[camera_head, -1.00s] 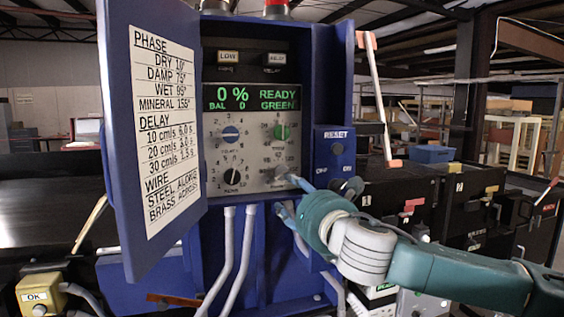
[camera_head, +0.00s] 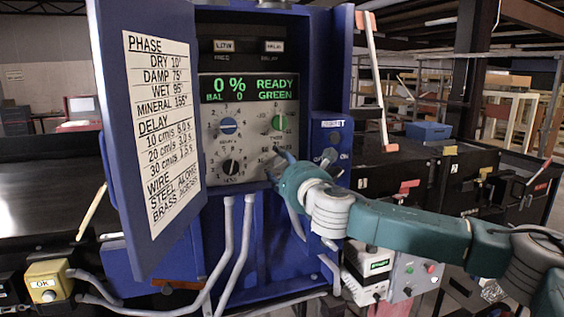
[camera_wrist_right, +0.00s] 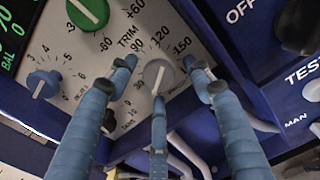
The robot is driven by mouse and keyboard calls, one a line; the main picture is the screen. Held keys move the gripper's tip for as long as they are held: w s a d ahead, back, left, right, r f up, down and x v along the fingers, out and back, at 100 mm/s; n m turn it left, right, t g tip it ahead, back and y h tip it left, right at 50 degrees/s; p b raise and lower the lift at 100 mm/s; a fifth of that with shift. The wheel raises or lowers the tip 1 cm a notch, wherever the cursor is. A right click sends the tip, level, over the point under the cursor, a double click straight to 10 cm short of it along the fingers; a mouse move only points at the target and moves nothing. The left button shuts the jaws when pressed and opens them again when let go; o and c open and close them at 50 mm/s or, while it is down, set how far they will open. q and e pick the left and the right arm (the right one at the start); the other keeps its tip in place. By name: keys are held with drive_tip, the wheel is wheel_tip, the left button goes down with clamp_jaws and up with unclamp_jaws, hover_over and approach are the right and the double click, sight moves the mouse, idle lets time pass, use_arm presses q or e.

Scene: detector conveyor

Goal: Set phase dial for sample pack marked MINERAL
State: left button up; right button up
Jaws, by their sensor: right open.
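A grey dial (camera_wrist_right: 158,74) with a white pointer line and a scale of 30 to 150 sits at the panel's lower right. Its name is hidden. My right gripper (camera_head: 281,164) is open at the panel. In the wrist view its three fingers (camera_wrist_right: 159,76) surround the dial, two above and one below; contact cannot be told. In the head view the fingers mostly cover the dial. The card (camera_head: 161,130) on the open door lists MINERAL under PHASE, with a number that looks like 155. My left gripper is out of view.
The green trim knob (camera_head: 279,122) is above the dial. A blue knob (camera_head: 228,126) and a black knob (camera_head: 230,167) are on the panel's left. The display (camera_head: 250,88) reads READY GREEN. RESET and test controls (camera_head: 329,150) lie just right.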

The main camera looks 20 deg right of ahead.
drive_tip(key=c, duration=1.1)
drive_tip(key=shift+f, duration=0.1)
drive_tip(key=shift+c, duration=0.2)
drive_tip(key=shift+f, duration=0.1)
